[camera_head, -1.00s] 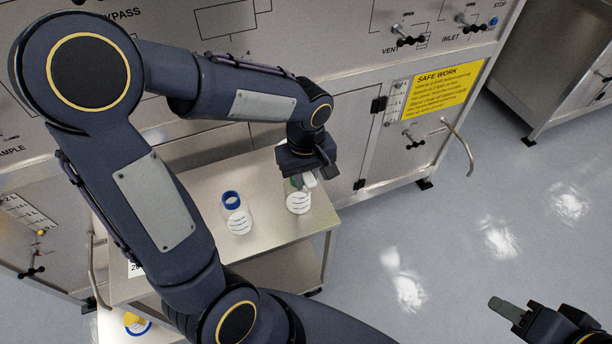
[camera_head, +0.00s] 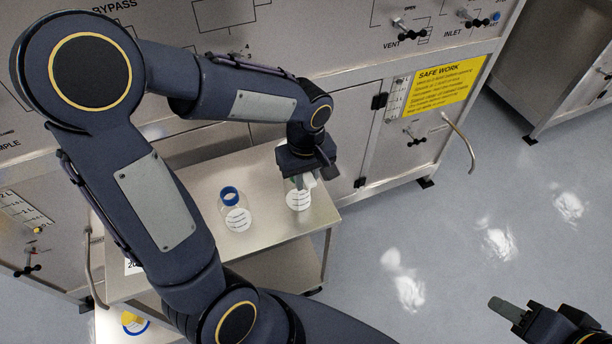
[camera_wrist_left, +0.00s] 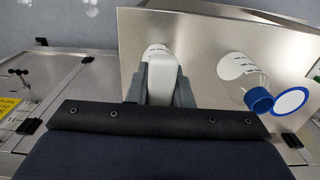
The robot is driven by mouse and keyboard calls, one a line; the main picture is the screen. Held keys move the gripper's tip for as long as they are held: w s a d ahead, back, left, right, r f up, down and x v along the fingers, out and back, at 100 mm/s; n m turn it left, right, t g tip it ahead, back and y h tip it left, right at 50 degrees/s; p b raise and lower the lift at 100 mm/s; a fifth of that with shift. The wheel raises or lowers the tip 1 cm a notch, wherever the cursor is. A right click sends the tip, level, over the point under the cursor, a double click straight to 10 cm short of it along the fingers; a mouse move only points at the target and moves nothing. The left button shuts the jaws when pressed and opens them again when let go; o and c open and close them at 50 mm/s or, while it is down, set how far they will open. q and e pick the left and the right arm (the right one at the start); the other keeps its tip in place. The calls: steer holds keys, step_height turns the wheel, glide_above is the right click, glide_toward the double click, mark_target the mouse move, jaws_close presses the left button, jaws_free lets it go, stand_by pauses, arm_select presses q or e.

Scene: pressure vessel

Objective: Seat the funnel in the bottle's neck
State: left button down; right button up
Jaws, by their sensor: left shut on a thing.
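My left gripper (camera_head: 308,182) is above the right part of the small steel table, shut on a white thing (camera_wrist_left: 161,84) between its fingers in the left wrist view. Its full shape is hidden; I cannot tell if it is the funnel. A clear bottle with a white label (camera_head: 298,201) stands right under this gripper; its neck is hidden. A second clear bottle (camera_head: 237,217) with a blue ring at its top stands to the left, also in the left wrist view (camera_wrist_left: 246,78). My right gripper (camera_head: 507,311) is at the lower right, far from the bottles, its opening unclear.
The steel table (camera_head: 275,232) has bare room between and in front of the bottles. A steel cabinet (camera_head: 345,115) with valves and a yellow sign stands behind. A yellow thing (camera_head: 131,318) lies low at the left, by a blue-edged white disc.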

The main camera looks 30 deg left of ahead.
arm_select(q)
steer(key=shift+f+b, duration=0.75)
steer(key=shift+f, duration=0.15)
steer(key=c, duration=1.2)
jaws_free()
steer(key=shift+r, duration=0.1)
step_height(320, 180, up, 8)
steer(key=shift+f, duration=0.1)
steer(key=shift+s+a, duration=0.15)
steer(key=shift+s, duration=0.25)
steer(key=s+m+t+h, duration=0.3)
steer(key=s+m+t, duration=0.2)
steer(key=s+m, duration=0.3)
steer(key=s, duration=0.4)
steer(key=shift+s+r+t+h, duration=0.3)
steer(key=shift+r+h, duration=0.05)
steer(key=shift+h, duration=0.05)
